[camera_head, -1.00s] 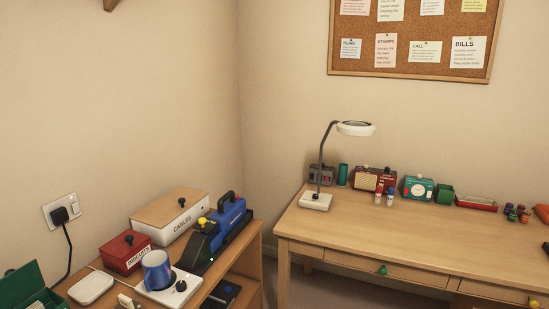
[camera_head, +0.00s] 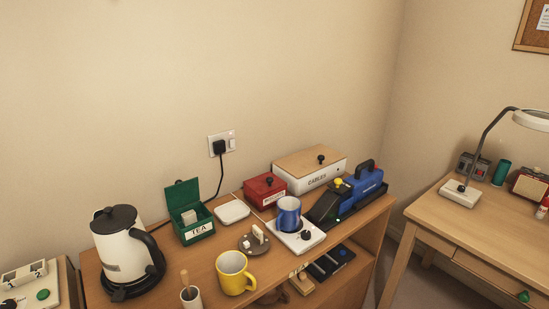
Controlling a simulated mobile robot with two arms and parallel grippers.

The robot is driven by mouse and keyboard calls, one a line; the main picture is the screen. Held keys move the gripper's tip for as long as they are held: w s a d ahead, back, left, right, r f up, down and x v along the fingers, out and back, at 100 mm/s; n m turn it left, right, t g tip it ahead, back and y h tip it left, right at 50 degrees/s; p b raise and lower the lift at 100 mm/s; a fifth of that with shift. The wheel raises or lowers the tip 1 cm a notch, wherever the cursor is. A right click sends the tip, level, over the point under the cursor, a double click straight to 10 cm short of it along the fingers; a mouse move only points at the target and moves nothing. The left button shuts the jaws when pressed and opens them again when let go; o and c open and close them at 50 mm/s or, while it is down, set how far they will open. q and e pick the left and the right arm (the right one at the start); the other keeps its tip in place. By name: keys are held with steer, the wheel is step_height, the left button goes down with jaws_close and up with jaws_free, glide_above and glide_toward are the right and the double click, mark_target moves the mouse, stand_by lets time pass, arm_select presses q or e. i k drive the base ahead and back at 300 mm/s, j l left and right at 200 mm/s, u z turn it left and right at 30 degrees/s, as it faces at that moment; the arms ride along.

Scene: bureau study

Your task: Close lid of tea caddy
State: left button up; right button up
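The tea caddy (camera_head: 197,232) is a small green box with a white TEA label on its front. It stands on the wooden sideboard, right of the kettle. Its green lid (camera_head: 182,193) is open and stands upright at the back, towards the wall. Something pale, perhaps tea bags, shows inside. Neither of my grippers shows in the head view.
A white kettle (camera_head: 120,247) stands close left of the caddy. A white square pad (camera_head: 233,211), a yellow mug (camera_head: 233,272) and a cup with a wooden stick (camera_head: 191,296) are near it. A red box (camera_head: 265,190) and a blue mug (camera_head: 289,213) stand further right.

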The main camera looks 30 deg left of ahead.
mark_target(181, 193)
steer(key=u, duration=1.55)
steer(key=i+l+z, duration=0.4)
steer(key=l+z, duration=0.15)
